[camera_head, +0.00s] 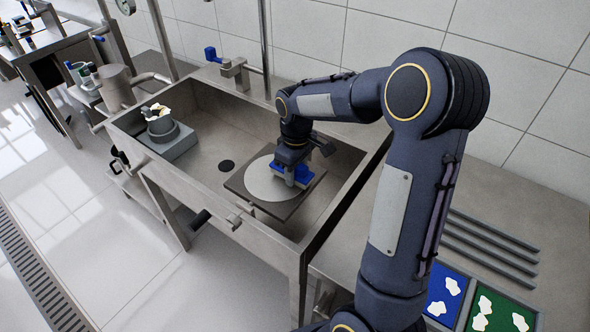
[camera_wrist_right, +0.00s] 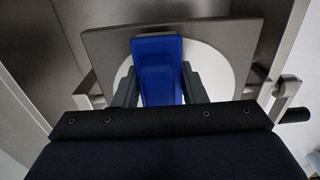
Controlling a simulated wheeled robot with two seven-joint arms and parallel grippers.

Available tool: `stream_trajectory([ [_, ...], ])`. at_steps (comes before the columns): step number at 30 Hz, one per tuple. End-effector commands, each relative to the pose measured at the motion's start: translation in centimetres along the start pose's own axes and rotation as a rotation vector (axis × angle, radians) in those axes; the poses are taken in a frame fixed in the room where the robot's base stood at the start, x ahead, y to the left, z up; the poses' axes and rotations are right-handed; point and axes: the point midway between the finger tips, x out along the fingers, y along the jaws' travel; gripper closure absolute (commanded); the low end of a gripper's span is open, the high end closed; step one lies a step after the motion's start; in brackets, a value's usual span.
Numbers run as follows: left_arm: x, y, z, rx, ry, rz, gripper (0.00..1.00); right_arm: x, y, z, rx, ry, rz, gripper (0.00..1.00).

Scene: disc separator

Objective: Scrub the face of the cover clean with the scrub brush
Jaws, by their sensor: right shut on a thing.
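The cover (camera_head: 262,183) is a pale round disc lying on a square grey plate (camera_head: 282,212) inside the steel sink. The blue scrub brush (camera_head: 299,174) is over the right part of the cover. My right gripper (camera_head: 290,180) is shut on the brush from above. In the right wrist view, the brush (camera_wrist_right: 158,70) sits between the two dark fingers (camera_wrist_right: 158,88), with the cover (camera_wrist_right: 215,68) behind it. The bristles are hidden, so I cannot tell whether they touch the cover. My left gripper is not in view.
The sink (camera_head: 215,215) has raised walls around the plate, and a dark drain (camera_head: 226,165) in its floor. A grey pot-like unit (camera_head: 166,135) stands at its left end. A tap (camera_head: 234,72) is at the back.

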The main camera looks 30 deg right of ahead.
Motion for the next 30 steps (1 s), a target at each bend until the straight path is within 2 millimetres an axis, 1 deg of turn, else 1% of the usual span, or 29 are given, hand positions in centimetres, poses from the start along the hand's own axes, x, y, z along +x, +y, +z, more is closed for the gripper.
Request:
stream_trajectory([
  [1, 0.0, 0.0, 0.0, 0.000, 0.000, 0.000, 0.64, 0.0, 0.0, 0.0, 0.000, 0.000, 0.000, 0.83],
  [5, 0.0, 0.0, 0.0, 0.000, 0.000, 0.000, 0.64, 0.0, 0.0, 0.0, 0.000, 0.000, 0.000, 1.00],
  [17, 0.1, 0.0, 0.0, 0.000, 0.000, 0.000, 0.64, 0.1, 0.0, 0.0, 0.000, 0.000, 0.000, 1.00],
  [30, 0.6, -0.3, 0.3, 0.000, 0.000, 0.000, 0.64, 1.0, 0.0, 0.0, 0.000, 0.000, 0.000, 1.00],
])
